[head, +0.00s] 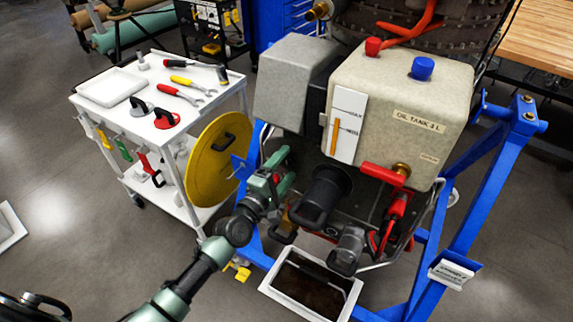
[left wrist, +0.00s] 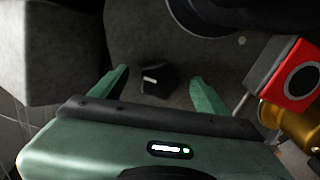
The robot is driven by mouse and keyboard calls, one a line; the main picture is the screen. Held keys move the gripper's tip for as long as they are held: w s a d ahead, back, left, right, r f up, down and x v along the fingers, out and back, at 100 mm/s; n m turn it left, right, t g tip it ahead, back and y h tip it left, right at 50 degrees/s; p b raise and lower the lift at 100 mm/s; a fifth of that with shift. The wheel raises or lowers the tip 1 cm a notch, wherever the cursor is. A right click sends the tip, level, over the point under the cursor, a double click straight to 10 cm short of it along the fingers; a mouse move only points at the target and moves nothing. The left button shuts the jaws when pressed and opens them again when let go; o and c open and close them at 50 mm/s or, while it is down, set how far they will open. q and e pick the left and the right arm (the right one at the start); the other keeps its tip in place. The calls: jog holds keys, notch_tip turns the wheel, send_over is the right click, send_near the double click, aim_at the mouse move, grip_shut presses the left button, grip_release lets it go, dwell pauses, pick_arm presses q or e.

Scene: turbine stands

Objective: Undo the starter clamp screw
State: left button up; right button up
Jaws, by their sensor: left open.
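In the left wrist view a small black knob-like screw head (left wrist: 157,79) with a white mark sits on a dark grey surface. It appears to be the clamp screw. My left gripper (left wrist: 159,75) is open, with its two green fingers on either side of the knob; I see no contact. In the head view my left gripper (head: 277,176) is at the left side of the engine, beside a black cylinder with a handle (head: 321,196). The screw cannot be made out there. My right gripper is not in view.
The oil tank (head: 400,110) is above right, with a red handle (head: 384,173) below it. A blue stand (head: 470,185) surrounds the engine. A drip tray (head: 283,292) lies below. A white tool cart (head: 215,95) and a yellow disc (head: 205,165) are left.

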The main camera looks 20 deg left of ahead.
aim_at(287, 165)
pick_arm(q)
jog(key=shift+v, duration=2.25)
jog(key=shift+r, duration=0.1)
jog(key=shift+c, duration=1)
jog(key=shift+w+d+n, duration=0.2)
jog(key=shift+w+n, duration=0.65)
jog(key=shift+n, duration=1.75)
jog(key=shift+w+d+n, duration=0.2)
jog(key=shift+w+n, duration=0.6)
jog(key=shift+n, duration=1.8)
jog(key=shift+w+d+n, duration=0.25)
jog(key=shift+w+n, duration=0.6)
jog(key=shift+n, duration=1.75)
